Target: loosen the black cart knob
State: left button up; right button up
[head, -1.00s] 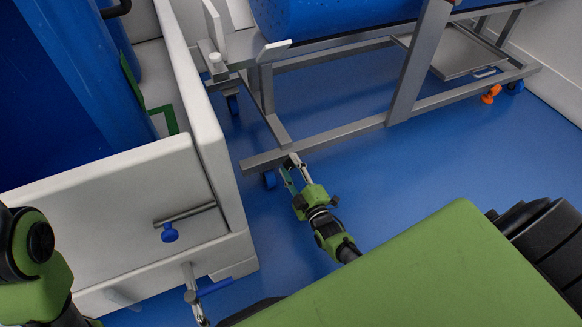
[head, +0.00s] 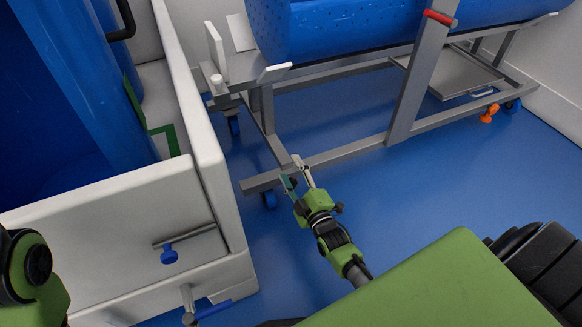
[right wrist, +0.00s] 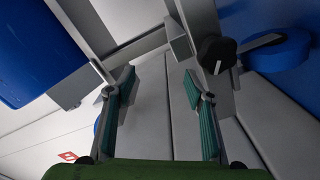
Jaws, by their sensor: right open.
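The black cart knob (right wrist: 216,53) shows in the right wrist view, right of centre, on the grey metal frame of the cart. I cannot make it out in the head view. My right gripper (head: 293,171) is at the near left corner of the cart frame (head: 343,153). In the right wrist view its two teal-padded fingers (right wrist: 160,75) stand wide apart with nothing between them. The knob lies above and to the right of the right fingertip; whether they touch I cannot tell. My left arm shows at the left edge of the head view, its gripper out of sight.
A blue tub (head: 335,30) lies on the cart. A blue caster (right wrist: 280,48) is beside the knob. A white walled unit (head: 100,215) with a blue knob (head: 169,256) stands left. An orange knob (head: 489,113) is at the cart's far right. Blue floor (head: 420,180) is open in front.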

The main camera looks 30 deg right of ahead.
jog(key=shift+s+a+r, duration=0.1)
jog(key=shift+a+r, duration=0.05)
jog(key=shift+r, duration=1.15)
